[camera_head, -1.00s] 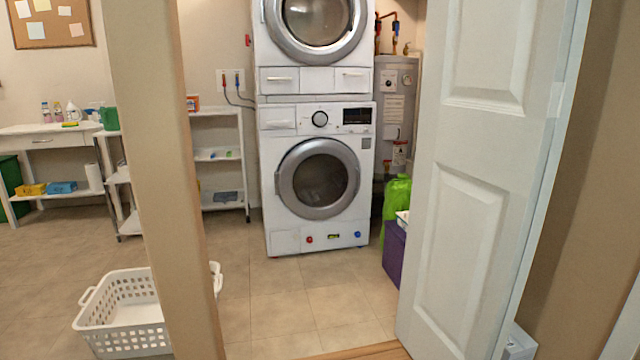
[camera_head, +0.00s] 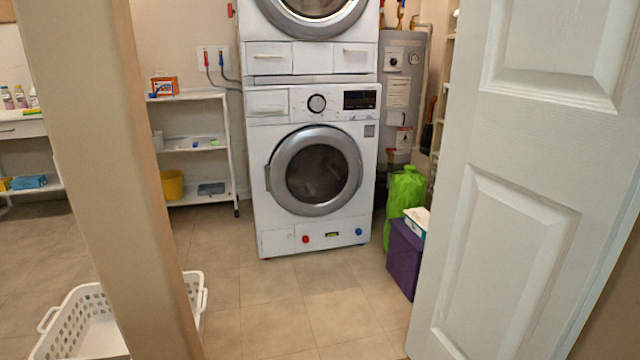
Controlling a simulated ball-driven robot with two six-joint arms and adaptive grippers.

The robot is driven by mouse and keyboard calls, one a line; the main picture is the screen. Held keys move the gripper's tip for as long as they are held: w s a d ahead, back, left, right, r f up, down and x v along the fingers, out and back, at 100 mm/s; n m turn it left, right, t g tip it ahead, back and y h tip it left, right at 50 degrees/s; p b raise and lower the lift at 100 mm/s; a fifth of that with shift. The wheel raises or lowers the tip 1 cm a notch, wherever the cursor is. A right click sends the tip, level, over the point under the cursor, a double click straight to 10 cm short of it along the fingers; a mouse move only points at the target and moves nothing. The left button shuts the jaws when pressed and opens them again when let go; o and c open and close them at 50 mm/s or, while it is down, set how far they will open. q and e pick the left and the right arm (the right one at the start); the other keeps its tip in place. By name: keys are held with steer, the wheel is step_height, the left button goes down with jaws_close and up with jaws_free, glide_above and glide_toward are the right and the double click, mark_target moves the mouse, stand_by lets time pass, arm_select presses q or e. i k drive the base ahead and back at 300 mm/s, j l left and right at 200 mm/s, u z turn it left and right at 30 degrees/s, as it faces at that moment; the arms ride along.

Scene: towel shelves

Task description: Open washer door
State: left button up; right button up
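The white washer (camera_head: 272,227) stands straight ahead beyond the doorway. Its round grey-rimmed door (camera_head: 316,171) with dark glass is shut, and a small handle (camera_head: 268,178) shows at the left edge of the rim. A control panel with a knob and dark display is above the door. A second machine (camera_head: 308,60) with a round door is stacked on top, its upper part cut off by the frame. Neither of my grippers is in view.
A beige door post (camera_head: 110,150) is at left and an open white panelled door (camera_head: 500,220) at right, with clear tiled floor between. A white laundry basket (camera_head: 75,320) is partly behind the post. A purple box (camera_head: 403,258) and green bag (camera_head: 404,195) stand right of the washer.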

mark_target(277, 180)
steer(key=i+l, duration=0.1)
steer(key=i, duration=0.75)
steer(key=i+l, duration=0.1)
steer(key=i, duration=1.65)
